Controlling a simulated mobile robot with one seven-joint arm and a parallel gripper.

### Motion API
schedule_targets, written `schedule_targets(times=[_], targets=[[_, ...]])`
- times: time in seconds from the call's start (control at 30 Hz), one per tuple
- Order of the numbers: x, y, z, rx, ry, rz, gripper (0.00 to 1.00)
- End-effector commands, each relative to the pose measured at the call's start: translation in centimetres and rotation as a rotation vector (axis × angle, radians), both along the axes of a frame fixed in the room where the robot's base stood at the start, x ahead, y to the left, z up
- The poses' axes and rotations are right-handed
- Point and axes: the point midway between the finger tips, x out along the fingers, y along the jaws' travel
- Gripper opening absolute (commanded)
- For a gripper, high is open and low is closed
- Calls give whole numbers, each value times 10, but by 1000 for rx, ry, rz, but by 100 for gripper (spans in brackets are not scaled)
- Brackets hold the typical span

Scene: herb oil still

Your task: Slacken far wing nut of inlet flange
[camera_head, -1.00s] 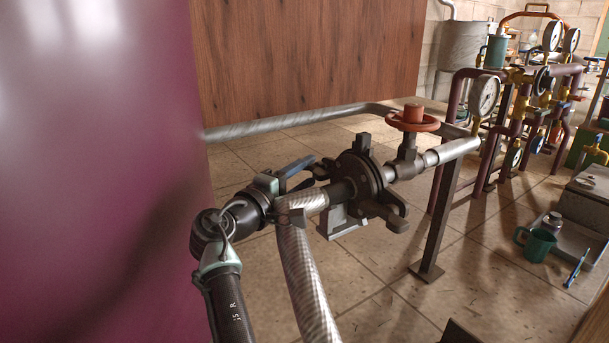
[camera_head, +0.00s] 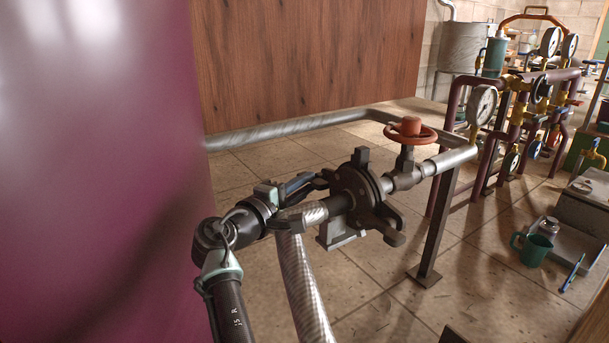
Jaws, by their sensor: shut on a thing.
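The inlet flange (camera_head: 358,190) is a dark round joint in the pipe, in the middle of the head view. One dark wing nut (camera_head: 361,157) stands up at its top and another (camera_head: 392,236) sticks out at its lower near side. My gripper (camera_head: 322,180) reaches in from the left, above the silvery pipe, with its fingertips against the flange's far left side. It is shut on the far wing nut, which is mostly hidden by the fingers and flange.
A red handwheel valve (camera_head: 412,130) sits on the pipe right of the flange, by a steel post (camera_head: 433,225). A large purple vessel (camera_head: 90,170) fills the left. A green mug (camera_head: 533,247) stands at the right.

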Motion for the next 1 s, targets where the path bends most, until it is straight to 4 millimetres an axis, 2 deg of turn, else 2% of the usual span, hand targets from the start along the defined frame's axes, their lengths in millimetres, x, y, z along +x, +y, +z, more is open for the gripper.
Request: schedule_targets(times=[0.03,0.23,1.0], targets=[[0,0,8,-19,33,0,0],[0,1,12,-115,175,0,0],[4,3,3,-506,756,-2,0]])
